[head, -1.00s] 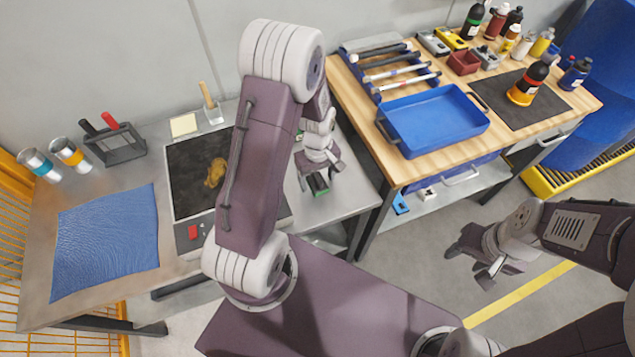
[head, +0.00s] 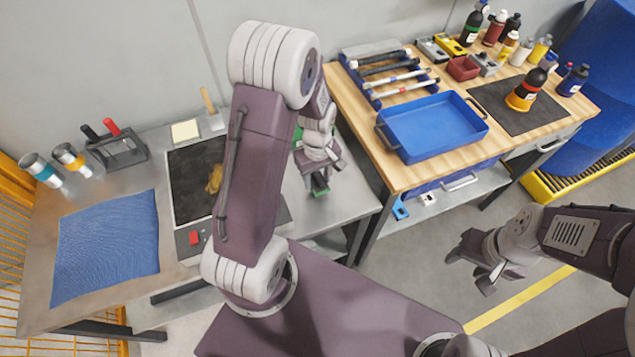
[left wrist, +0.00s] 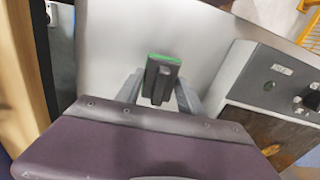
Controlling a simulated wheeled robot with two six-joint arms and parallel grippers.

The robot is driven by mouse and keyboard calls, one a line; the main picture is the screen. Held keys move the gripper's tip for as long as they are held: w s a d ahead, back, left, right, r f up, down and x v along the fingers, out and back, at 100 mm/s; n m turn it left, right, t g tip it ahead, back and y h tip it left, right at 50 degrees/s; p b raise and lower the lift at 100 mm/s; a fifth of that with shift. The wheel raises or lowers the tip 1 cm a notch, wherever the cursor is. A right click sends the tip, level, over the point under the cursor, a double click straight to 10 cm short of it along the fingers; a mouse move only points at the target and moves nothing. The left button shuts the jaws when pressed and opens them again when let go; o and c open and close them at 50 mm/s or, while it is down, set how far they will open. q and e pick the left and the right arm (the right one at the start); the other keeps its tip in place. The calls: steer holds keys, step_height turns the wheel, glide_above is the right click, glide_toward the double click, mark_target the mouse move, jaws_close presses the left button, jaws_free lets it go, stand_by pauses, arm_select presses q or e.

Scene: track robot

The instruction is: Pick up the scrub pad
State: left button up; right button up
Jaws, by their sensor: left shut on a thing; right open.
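The scrub pad, a small dark block with a green edge, shows in the left wrist view (left wrist: 161,76) between my two fingers. My left gripper (left wrist: 160,92) is shut on it. In the head view the green end of the pad (head: 320,192) peeks out below my left gripper (head: 319,178), over the right end of the grey metal bench. The gripper hides most of it there. I cannot tell whether the pad touches the bench. My right gripper (head: 472,272) is open and empty above the floor at the right.
The metal bench (head: 185,258) holds a black hot plate (head: 190,200) with a red switch, a blue cloth (head: 105,245), cans and a tool caddy (head: 118,150). A wooden table (head: 398,176) at the right carries a blue tray (head: 430,128) and bottles.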

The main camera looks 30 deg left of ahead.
arm_select(q)
steer(key=s+d+r, duration=0.5)
steer(key=d+r, duration=0.2)
steer(key=d, duration=0.3)
steer(key=shift+s+d+r+p, duration=0.15)
steer(key=shift+d+r+p, duration=0.1)
steer(key=shift+r+p, duration=0.15)
